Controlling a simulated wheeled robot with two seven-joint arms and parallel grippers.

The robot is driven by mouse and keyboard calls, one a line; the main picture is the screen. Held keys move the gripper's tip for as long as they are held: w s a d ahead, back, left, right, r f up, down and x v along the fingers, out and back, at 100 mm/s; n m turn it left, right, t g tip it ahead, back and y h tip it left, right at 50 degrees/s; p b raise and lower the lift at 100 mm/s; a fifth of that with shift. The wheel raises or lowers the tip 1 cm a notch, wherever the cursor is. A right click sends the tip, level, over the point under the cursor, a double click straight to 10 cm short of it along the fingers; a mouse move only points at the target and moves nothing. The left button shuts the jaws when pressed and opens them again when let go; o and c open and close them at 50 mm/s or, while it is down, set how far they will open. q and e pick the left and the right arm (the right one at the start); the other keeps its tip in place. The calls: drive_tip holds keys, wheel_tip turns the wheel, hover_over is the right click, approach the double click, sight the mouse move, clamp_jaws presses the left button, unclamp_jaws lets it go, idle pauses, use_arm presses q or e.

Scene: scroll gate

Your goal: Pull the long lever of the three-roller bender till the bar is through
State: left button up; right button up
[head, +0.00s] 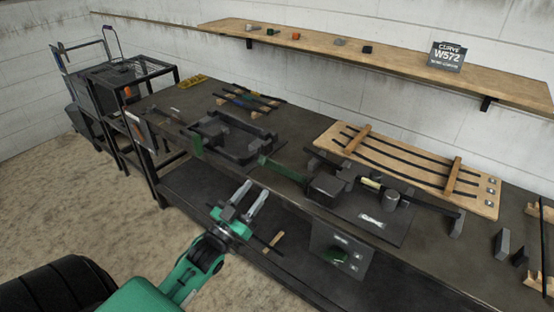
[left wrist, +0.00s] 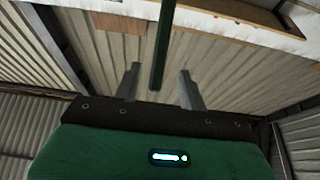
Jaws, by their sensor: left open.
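The three-roller bender (head: 328,188) sits on the workbench right of centre, a dark block on a plate with a grey cylinder (head: 391,200) beside it. The long lever (head: 282,168), with a green sleeve, reaches left from the bender over the bench. A dark bar (head: 425,200) runs right from the bender, past a pale section. My left gripper (head: 255,191) is open and empty in front of the bench edge, short of the lever. In the left wrist view a dark green rod (left wrist: 163,45), likely the lever, shows between the open fingers (left wrist: 160,82). My right gripper is out of view.
A dark tray (head: 235,138) stands left of the lever. A wall shelf (head: 390,52) holds small blocks and a sign (head: 447,57).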

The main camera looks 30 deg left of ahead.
sight(273, 164)
use_arm(q)
drive_tip(key=p+x, duration=0.3)
drive_tip(key=x, duration=0.7)
drive_tip(key=shift+a, duration=0.1)
drive_tip(key=shift+p+x, duration=0.35)
drive_tip(key=shift+x, duration=0.45)
drive_tip(key=shift+f, duration=0.1)
clamp_jaws()
